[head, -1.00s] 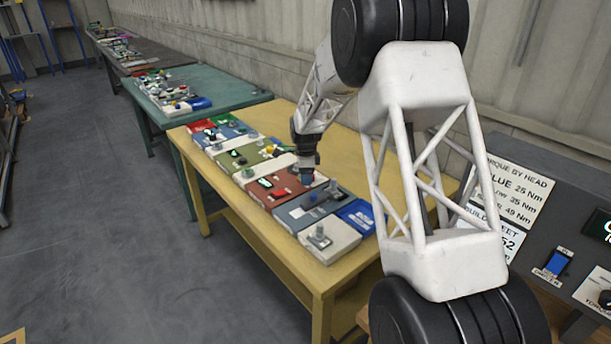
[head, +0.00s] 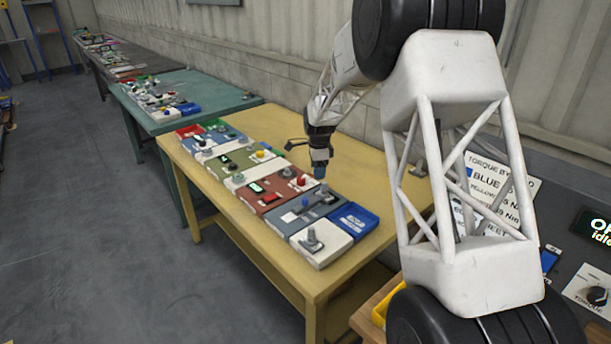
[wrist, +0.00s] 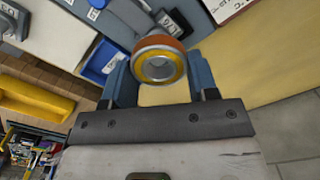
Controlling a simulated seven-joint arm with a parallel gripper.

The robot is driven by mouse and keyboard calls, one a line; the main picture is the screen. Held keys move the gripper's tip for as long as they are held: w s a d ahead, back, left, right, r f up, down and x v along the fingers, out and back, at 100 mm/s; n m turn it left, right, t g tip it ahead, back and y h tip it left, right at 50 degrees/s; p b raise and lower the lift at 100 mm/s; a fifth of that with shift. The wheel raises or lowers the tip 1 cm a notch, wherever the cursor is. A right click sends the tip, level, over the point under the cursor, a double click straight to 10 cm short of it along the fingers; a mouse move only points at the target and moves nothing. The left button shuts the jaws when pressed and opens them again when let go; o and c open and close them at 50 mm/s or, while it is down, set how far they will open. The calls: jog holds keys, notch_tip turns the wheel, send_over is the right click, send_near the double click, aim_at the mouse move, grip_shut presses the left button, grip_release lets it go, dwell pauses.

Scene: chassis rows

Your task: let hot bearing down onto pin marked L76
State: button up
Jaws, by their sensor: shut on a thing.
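My gripper (wrist: 160,84) is shut on a bearing (wrist: 160,58), a ring with an orange outer band, a yellow face and an open bore, seen between the blue fingers in the wrist view. In the head view my gripper (head: 320,170) points down over the far side of a grey-blue chassis block (head: 285,219); I cannot make out the bearing there. A grey pin (head: 322,193) stands on that block, just below the gripper.
A white block with a grey post (head: 312,238) stands at the near end of the yellow table (head: 262,258). A blue tray (head: 354,219) lies right of the grey-blue block. A red-brown block (head: 263,197) with a red knob (head: 301,180) is on its left.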

jog(key=shift+d+r, duration=0.4)
jog(key=shift+d, duration=0.35)
jog(key=shift+d+r, duration=0.4)
jog(key=shift+d, duration=0.3)
jog(key=shift+f, duration=0.15)
jog(key=shift+f, duration=3.15)
jog(key=o, duration=1.1)
jog(key=shift+r, duration=3.85)
